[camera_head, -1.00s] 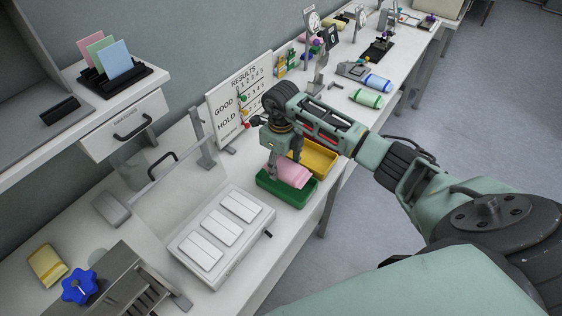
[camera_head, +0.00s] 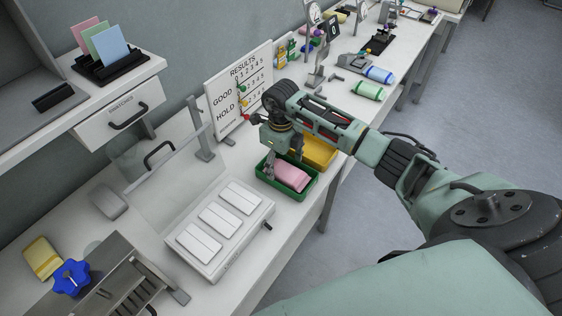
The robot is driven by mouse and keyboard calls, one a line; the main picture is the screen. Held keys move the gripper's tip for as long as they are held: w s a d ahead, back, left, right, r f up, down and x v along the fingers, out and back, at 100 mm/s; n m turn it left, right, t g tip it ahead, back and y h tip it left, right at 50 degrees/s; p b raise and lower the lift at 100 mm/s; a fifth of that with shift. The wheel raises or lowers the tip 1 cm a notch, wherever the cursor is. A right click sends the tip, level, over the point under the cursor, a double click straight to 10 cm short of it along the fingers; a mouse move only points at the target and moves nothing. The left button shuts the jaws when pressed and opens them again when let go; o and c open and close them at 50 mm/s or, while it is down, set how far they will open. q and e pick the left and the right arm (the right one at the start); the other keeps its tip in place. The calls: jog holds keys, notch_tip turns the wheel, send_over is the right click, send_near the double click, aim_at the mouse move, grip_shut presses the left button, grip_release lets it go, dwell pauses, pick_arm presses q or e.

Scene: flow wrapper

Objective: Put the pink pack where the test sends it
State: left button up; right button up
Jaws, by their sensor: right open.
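The pink pack (camera_head: 291,177) lies inside the green tray (camera_head: 298,195) in the head view. My right gripper (camera_head: 275,165) is open, just above and at the left side of the pack, over the tray. Its fingers partly hide the tray's left part. A yellow tray (camera_head: 322,150) stands directly behind the green one, partly covered by my right arm. The results board (camera_head: 237,92) with GOOD and HOLD rows and coloured pegs stands behind the trays. My left gripper is not in view.
A white unit with several flat panels (camera_head: 221,226) and a clear guard (camera_head: 172,172) stand left of the trays. A yellow pack (camera_head: 42,258) and blue knob (camera_head: 71,277) are at lower left. Green (camera_head: 368,91) and blue (camera_head: 379,75) packs lie farther along the bench.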

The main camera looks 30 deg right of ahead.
jog(key=shift+r, duration=0.25)
notch_tip(320, 180, up, 12)
jog(key=shift+f, duration=0.25)
